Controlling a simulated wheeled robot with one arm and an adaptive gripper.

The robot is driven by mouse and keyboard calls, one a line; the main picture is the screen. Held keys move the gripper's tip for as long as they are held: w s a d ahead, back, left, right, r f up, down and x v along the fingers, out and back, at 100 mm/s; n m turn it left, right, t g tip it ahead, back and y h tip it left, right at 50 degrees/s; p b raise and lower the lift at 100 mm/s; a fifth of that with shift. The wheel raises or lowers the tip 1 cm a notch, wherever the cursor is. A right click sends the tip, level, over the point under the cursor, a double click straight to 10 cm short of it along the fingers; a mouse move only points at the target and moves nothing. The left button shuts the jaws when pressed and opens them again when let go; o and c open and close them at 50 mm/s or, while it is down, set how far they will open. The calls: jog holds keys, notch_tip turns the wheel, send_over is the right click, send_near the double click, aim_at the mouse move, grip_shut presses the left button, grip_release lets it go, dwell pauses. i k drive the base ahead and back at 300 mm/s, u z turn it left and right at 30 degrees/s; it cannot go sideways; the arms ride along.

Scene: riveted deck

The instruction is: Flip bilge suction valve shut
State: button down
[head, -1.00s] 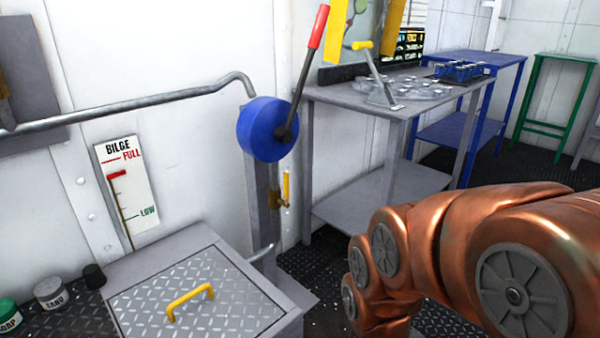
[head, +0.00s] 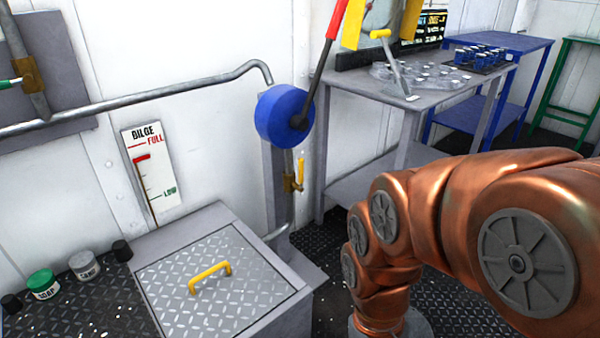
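A brass valve (head: 291,184) sits on the vertical pipe below the blue pump drum, beside the grey post. Its yellow handle (head: 301,170) stands upright, roughly in line with the pipe. I take this as the bilge suction valve, though no label on it can be read. My copper arm fills the lower right, apart from the valve. My gripper is out of the picture, so its state is hidden.
The blue drum (head: 284,115) carries a long red-tipped lever (head: 326,55). A deck hatch (head: 222,275) with a yellow handle lies below the bilge gauge (head: 152,172). Another brass valve (head: 28,74) with a green handle is at far left. A grey table (head: 345,88) stands behind the lever.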

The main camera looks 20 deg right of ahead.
aim_at(301, 174)
jog(key=u, duration=0.8)
jog(key=i, duration=0.35)
jog(key=z, duration=0.35)
